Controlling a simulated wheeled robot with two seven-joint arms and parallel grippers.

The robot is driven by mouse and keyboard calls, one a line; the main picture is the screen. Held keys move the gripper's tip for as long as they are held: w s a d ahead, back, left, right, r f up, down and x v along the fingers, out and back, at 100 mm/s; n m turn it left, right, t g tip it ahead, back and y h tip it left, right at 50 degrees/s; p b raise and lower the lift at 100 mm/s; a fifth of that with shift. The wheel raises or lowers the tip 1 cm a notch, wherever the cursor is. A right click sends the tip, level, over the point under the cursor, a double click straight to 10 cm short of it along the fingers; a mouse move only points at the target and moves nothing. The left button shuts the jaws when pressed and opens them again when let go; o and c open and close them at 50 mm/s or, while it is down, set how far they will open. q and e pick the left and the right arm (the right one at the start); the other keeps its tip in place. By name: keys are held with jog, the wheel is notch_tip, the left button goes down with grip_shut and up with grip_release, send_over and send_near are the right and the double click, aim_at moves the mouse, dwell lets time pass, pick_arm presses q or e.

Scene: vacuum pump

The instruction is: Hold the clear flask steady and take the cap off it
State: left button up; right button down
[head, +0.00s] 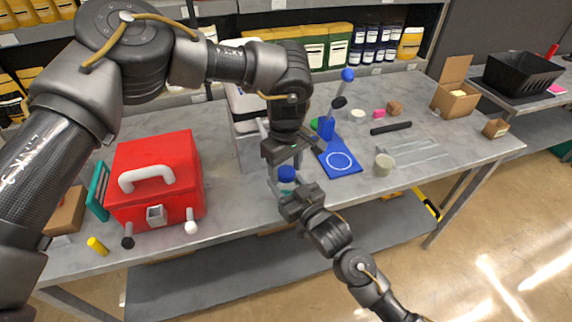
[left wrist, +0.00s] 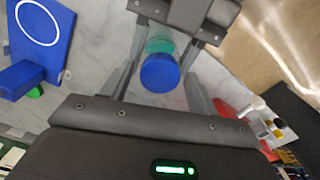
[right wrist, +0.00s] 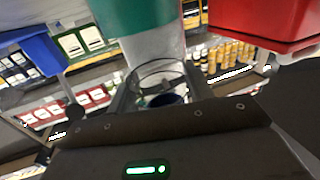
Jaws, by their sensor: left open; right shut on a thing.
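The clear flask (left wrist: 160,44) stands near the front edge of the table, with a teal tint below its blue cap (head: 287,174). The cap is on top of the flask, and it also shows in the left wrist view (left wrist: 160,73). My right gripper (head: 296,192) is shut on the flask from the front, below the cap. My left gripper (head: 284,160) is open and points down from above. Its fingers stand on either side of the cap, with gaps visible between them and the cap. The flask's lower part is mostly hidden by my right gripper in the head view.
A red toolbox (head: 157,180) stands to the left. A blue stand (head: 340,158) is just behind and right of the flask. A small pale container (head: 384,165), a black rod (head: 391,128) and open cardboard boxes lie further right. The front right tabletop is mostly free.

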pick_arm(q)
jog(key=c, duration=1.1)
pick_arm(e)
jog(key=shift+f, duration=0.1)
pick_arm(q)
jog(key=shift+o, duration=0.2)
